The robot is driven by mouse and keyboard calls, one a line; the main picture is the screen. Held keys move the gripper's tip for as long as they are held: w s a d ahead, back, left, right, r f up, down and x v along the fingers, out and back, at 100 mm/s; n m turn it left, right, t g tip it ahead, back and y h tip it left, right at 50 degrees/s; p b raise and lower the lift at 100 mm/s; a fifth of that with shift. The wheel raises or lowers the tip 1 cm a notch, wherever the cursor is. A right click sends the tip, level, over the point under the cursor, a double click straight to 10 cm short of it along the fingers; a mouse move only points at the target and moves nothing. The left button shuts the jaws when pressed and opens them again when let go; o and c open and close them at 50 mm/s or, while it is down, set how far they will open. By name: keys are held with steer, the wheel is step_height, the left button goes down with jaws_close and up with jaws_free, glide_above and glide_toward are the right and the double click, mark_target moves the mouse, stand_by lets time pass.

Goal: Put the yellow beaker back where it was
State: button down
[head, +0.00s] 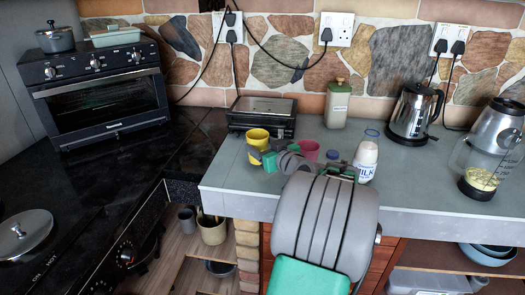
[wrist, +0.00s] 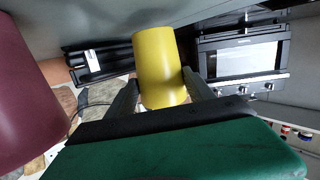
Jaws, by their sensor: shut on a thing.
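The yellow beaker (head: 257,137) is at the left part of the grey counter, in front of the black grill. My gripper (head: 268,158) is shut on it, with a finger on either side. In the wrist view the yellow beaker (wrist: 160,65) sits between the two dark fingers (wrist: 158,95). I cannot tell whether its base touches the counter. My own arm hides part of the counter in front of it.
A maroon beaker (head: 309,150) stands close to the right of my gripper, and it looms at the left of the wrist view (wrist: 25,90). A milk bottle (head: 366,160), kettle (head: 415,110) and blender (head: 490,150) stand further right. The black grill (head: 262,116) is behind. The counter's left edge is near.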

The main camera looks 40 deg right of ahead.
steer(key=shift+f, duration=0.95)
steer(key=shift+f, duration=0.2)
steer(key=shift+c, duration=1.9)
jaws_free()
steer(key=shift+r, duration=0.1)
steer(key=shift+s+r, duration=0.15)
steer(key=shift+r, duration=0.05)
steer(key=b+v, duration=0.1)
steer(key=v, duration=1)
steer(key=shift+f, duration=0.1)
steer(key=shift+s+a, duration=0.1)
steer(key=shift+s, duration=0.3)
